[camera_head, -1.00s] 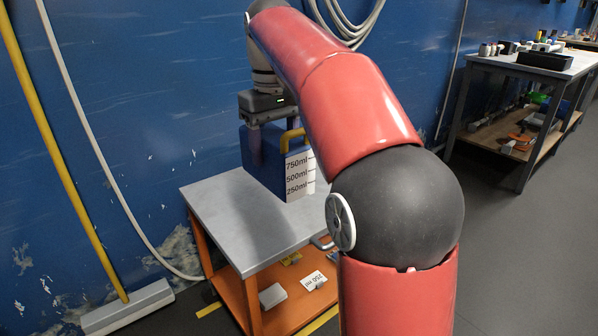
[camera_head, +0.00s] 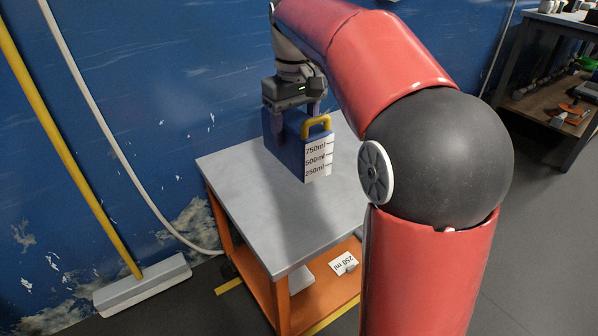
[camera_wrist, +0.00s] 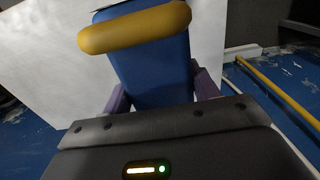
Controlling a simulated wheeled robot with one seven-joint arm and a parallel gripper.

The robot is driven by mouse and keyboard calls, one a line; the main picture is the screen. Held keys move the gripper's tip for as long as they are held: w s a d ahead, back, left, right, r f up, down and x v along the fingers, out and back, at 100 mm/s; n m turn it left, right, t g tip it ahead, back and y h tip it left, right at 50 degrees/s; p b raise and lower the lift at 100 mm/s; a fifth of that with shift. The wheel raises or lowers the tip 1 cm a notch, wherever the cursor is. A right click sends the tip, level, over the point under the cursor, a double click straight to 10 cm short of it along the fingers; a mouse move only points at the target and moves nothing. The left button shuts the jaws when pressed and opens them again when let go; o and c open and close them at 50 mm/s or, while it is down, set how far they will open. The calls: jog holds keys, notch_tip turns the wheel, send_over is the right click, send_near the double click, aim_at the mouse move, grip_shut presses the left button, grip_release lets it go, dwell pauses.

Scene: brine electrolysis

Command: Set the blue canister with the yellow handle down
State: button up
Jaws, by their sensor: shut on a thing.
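The blue canister (camera_head: 286,148) with the yellow handle (camera_head: 317,125) is upright over the back part of the grey tabletop (camera_head: 245,200). Its white label faces right and reads 750ml, 500ml and 250ml. My gripper (camera_head: 294,122) is shut on the canister from above, with a finger on either side of its body. I cannot tell whether the canister's base touches the tabletop or hangs just above it. In the wrist view the canister (camera_wrist: 152,70) sits between the purple-grey fingers, with the handle (camera_wrist: 135,28) across its top.
A blue wall (camera_head: 200,80) stands behind. A broom (camera_head: 142,283) leans at left. A workbench (camera_head: 570,100) is at far right. The tabletop's front left is clear.

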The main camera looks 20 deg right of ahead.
notch_tip(320, 180, down, 10)
jog(key=shift+r+b, duration=0.1)
jog(key=shift+b, duration=0.85)
jog(key=o, duration=1.1)
